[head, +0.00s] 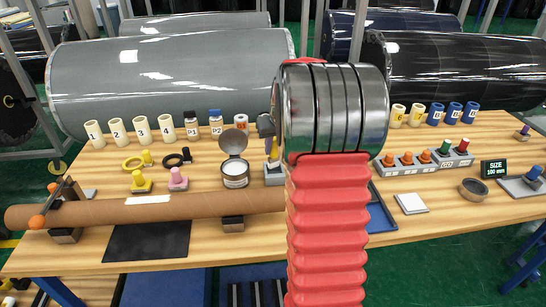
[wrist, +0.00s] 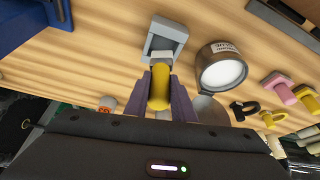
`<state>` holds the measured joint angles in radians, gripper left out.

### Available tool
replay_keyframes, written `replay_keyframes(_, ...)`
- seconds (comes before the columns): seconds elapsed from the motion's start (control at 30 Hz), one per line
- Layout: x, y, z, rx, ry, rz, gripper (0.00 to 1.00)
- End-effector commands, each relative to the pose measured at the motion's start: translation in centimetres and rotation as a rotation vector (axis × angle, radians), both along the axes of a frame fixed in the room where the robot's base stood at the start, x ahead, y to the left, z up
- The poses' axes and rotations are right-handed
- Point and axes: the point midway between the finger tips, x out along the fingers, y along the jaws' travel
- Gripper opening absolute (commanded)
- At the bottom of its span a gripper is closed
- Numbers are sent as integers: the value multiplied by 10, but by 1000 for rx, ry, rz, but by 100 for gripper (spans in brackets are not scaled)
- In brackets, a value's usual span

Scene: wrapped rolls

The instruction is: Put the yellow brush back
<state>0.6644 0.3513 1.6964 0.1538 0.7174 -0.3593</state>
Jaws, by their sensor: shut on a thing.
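The yellow brush (wrist: 160,92) is between the two fingers of my gripper (wrist: 161,82) in the wrist view. The gripper is shut on its yellow handle. A pale grey part of the brush shows beyond the handle, in front of a grey holder (wrist: 166,30). I cannot tell whether the brush touches the holder or is above it. In the head view my arm hides most of the gripper; a sliver of the brush (head: 274,149) and the grey holder (head: 273,176) show just left of the arm.
An open tin (head: 235,180) with its lid raised stands left of the holder, close to my gripper. Yellow (head: 141,182) and pink (head: 178,180) stamp-like pieces stand further left. A long brown tube (head: 150,208) lies along the front. A blue tray (head: 381,217) is partly hidden behind my arm.

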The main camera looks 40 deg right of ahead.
Motion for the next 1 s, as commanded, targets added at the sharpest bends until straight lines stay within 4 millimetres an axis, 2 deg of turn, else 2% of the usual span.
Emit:
replay_keyframes(0.13, -1, 0, -8, 1, 2, -1, 0)
replay_keyframes(0.4, -1, 0, -37, 1, 1, -2, 0)
replay_keyframes(0.77, -1, -1, -39, 1, 0, -2, 0)
replay_keyframes(0.8, -1, -1, -39, 1, 0, -2, 24)
replay_keyframes(1.0, -1, -1, -39, 0, 0, -2, 38)
